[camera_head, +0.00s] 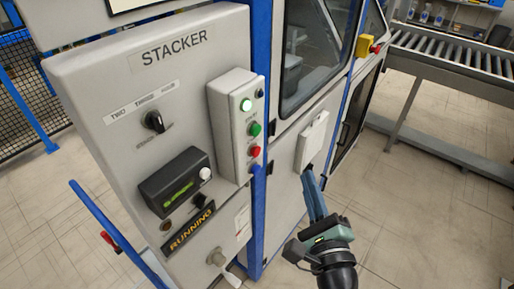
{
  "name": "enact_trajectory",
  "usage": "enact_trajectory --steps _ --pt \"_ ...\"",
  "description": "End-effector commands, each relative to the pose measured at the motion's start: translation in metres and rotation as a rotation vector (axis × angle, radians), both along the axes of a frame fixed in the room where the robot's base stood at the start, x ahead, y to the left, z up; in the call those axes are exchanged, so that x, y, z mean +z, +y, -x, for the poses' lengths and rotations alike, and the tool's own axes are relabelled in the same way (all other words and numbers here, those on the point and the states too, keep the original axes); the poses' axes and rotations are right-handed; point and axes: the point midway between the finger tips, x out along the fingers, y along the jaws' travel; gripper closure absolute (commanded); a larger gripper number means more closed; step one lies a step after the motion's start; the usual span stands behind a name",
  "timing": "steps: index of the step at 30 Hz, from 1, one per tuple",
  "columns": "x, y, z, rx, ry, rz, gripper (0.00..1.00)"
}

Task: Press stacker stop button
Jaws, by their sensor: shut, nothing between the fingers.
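The stacker cabinet (85,80) is a grey panel labelled "STACKER". A narrow button box (226,130) is mounted on it. The box carries a lit white-green button (246,105), a green button (255,129), a red button (254,151) and a blue button (254,168) in a column, with a small dark knob beside the top. The small labels are too small to read. My gripper (309,173) is shut and empty. In the picture it is right of and slightly below the red button, apart from it, in front of the cabinet's side door.
A black display unit (174,182) with a white knob and a "RUNNING" sign (192,226) sit left of the box. A rotary switch (154,122) is above. A white door handle plate (312,140) is near my fingers. A roller conveyor (455,52) stands at back right.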

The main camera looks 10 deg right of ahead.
Motion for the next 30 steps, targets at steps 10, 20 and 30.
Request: enact_trajectory --steps 10,20,30 --pt "0.003 0.015 -0.018 0.004 0.0 0.001 1.0" --pt "0.003 0.043 -0.054 0.003 -0.001 0.003 1.0" --pt "0.001 0.055 -0.07 0.001 0.0 0.003 1.0"
